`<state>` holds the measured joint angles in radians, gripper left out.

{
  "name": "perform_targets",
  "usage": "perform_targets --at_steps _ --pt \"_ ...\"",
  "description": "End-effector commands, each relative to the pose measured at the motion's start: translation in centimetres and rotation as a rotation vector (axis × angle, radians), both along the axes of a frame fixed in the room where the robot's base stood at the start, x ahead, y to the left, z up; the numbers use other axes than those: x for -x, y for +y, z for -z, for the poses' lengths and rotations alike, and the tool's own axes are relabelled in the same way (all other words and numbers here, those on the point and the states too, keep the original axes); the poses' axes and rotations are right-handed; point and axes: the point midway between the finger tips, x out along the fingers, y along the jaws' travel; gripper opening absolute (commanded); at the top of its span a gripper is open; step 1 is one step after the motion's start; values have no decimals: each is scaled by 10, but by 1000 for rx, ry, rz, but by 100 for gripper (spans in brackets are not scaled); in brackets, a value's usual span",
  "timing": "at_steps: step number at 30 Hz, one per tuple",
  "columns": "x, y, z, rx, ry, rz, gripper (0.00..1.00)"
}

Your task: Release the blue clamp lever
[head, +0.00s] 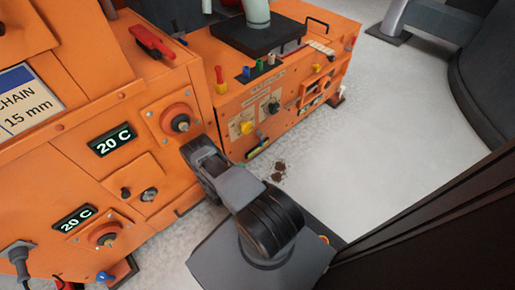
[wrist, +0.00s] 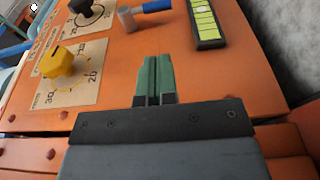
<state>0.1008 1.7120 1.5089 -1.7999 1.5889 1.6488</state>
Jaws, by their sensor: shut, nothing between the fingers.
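The blue clamp lever (wrist: 156,5) is at the top edge of the wrist view, partly cut off. Its blue handle points right from a grey cylindrical hub (wrist: 127,19) on the orange panel. My gripper (wrist: 154,58) shows two green fingers pressed together with nothing between them. The fingertips appear below the lever in the picture and apart from it. In the head view my arm hides the gripper, and I cannot clearly pick out this lever there.
A yellow dial knob (wrist: 60,62) and a black knob (wrist: 87,7) are left of the fingers. A yellow-green striped gauge (wrist: 205,22) is to the right. Another blue handle (head: 104,276) is at lower left in the head view. Grey floor (head: 400,130) is open to the right.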

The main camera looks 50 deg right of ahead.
Motion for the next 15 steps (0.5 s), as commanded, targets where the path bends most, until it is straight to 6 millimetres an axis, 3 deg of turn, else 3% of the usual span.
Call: perform_targets --at_steps 5,15 --pt "-1 -23 2 0 -1 8 0" --pt "-9 -87 3 1 -2 9 0"
